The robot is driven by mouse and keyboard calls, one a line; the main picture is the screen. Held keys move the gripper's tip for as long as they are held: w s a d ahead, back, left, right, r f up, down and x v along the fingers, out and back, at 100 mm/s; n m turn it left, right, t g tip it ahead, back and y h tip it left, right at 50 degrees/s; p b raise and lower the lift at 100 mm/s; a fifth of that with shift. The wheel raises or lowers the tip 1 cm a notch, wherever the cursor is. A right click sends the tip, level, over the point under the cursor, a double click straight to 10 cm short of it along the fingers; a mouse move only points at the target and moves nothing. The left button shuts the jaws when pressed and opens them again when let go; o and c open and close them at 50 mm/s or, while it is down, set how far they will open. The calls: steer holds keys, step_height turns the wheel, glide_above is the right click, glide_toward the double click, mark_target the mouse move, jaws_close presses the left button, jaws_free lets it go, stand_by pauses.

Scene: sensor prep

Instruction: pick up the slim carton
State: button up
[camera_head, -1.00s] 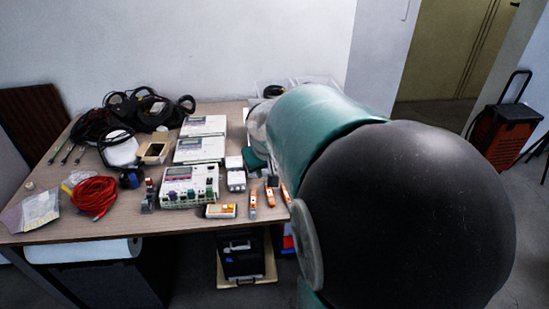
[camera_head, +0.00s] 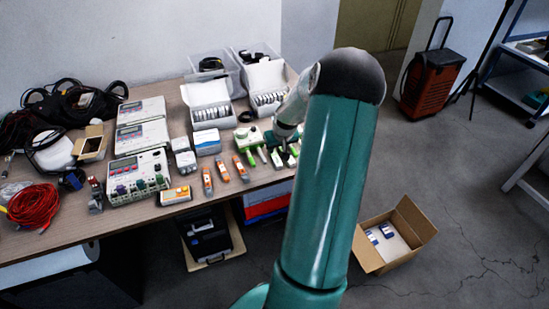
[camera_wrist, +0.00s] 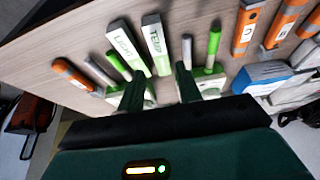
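A small white and blue box (camera_head: 207,142) lies on the table behind the orange testers; it looks like a carton, but I cannot be sure it is the slim carton. In the wrist view a blue and white box (camera_wrist: 265,78), seemingly the same one, lies right of my fingers. My gripper (camera_wrist: 158,88) is open with nothing held, its two dark green fingers apart over white and green labelled testers (camera_wrist: 155,42). In the head view my gripper (camera_head: 284,142) is partly hidden by my arm, at the table's right part, right of the box.
Orange testers (camera_head: 223,173) lie along the front edge. White cartons with rows of items (camera_head: 212,95) and clear bins stand behind. White instruments (camera_head: 137,177) and cables crowd the left. An open cardboard box (camera_head: 408,225) stands on the floor at right.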

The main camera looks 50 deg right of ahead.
mark_target(275, 155)
steer(key=x, duration=0.7)
steer(key=shift+w+d+f, duration=0.1)
steer(key=shift+w+d, duration=0.1)
steer(key=shift+w, duration=0.05)
steer(key=c, duration=0.7)
